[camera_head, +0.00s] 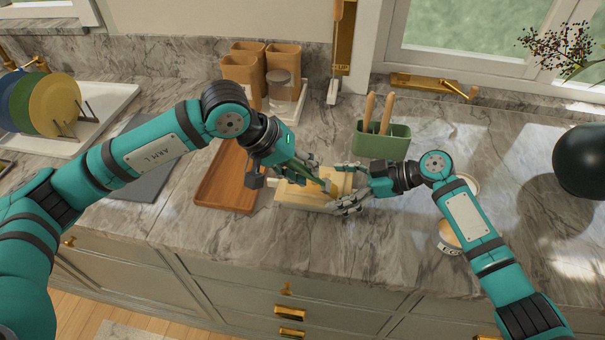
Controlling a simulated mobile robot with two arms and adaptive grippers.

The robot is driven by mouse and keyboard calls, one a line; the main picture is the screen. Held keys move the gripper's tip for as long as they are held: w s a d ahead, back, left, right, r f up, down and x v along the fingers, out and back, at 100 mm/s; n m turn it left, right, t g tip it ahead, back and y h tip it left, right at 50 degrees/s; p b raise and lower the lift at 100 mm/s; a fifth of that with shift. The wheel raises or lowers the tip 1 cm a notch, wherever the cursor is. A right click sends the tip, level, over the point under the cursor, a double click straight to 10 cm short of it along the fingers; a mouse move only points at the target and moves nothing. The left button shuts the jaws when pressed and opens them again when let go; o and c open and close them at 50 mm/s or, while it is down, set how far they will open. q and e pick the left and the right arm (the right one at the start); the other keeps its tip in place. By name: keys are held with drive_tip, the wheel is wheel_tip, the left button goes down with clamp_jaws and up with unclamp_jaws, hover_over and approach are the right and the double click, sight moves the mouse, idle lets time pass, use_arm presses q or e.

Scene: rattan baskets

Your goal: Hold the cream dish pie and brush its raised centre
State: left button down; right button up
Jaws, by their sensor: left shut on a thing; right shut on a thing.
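The cream dish (292,196) holds a pale golden pie (342,180) and sits near the counter's front edge. My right gripper (345,200) comes from the right and is shut on the dish's right side. My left gripper (298,166) is above the dish's left part and is shut on a brush (326,185). The brush slants down to the right, with its tip over the pie. I cannot tell whether the bristles touch the crust. The grippers and brush hide parts of the dish and pie.
A wooden tray (226,183) lies left of the dish. A green holder (385,145) with two wooden handles stands behind it. A can (448,240) is partly hidden by my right arm. A dish rack (85,125) stands at the left, a dark round object (582,160) at the right.

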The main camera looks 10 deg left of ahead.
use_arm(q)
drive_tip(key=shift+w, duration=2.75)
drive_tip(key=s, duration=0.7)
drive_tip(key=shift+f, duration=0.15)
drive_tip(key=w, duration=0.7)
idle(1.5)
wheel_tip(320, 180, up, 6)
idle(0.7)
